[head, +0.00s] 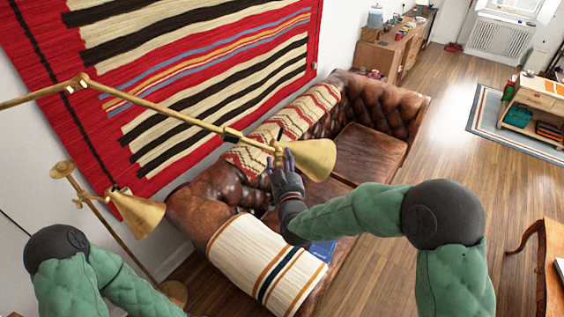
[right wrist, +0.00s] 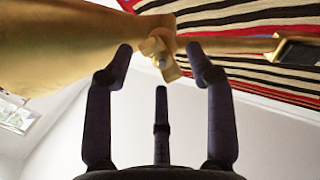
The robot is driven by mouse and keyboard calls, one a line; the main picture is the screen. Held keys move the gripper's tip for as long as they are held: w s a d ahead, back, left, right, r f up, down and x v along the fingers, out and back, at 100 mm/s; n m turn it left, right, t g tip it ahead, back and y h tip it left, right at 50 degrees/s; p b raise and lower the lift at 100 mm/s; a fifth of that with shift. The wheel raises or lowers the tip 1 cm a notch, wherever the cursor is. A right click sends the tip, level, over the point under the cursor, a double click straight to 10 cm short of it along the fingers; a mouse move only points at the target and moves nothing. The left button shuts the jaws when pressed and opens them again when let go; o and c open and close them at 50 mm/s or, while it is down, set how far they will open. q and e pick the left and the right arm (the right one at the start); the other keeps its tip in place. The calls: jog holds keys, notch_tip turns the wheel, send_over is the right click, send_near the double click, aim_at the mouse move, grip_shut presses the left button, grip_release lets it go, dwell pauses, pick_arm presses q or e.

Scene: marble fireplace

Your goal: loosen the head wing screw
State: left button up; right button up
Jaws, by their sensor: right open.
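A brass floor lamp has a long arm (head: 165,108) that ends in a conical brass head (head: 314,160); the head also shows in the right wrist view (right wrist: 75,50). The brass head wing screw (right wrist: 160,57) sits at the joint between arm and head. In the right wrist view it lies between the tips of my right gripper's fingers, with gaps on both sides. My right gripper (head: 281,163) is open, just below the joint, with its dark fingers pointing up. In the head view I cannot make out the screw clearly. My left gripper is out of view.
A second brass lamp head (head: 137,212) hangs at the left on its own stand. A brown leather sofa (head: 375,145) with a striped throw (head: 262,262) is below the lamp. A striped rug (head: 190,60) hangs on the wall behind. Open wooden floor (head: 450,150) lies to the right.

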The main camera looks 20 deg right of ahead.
grip_shut()
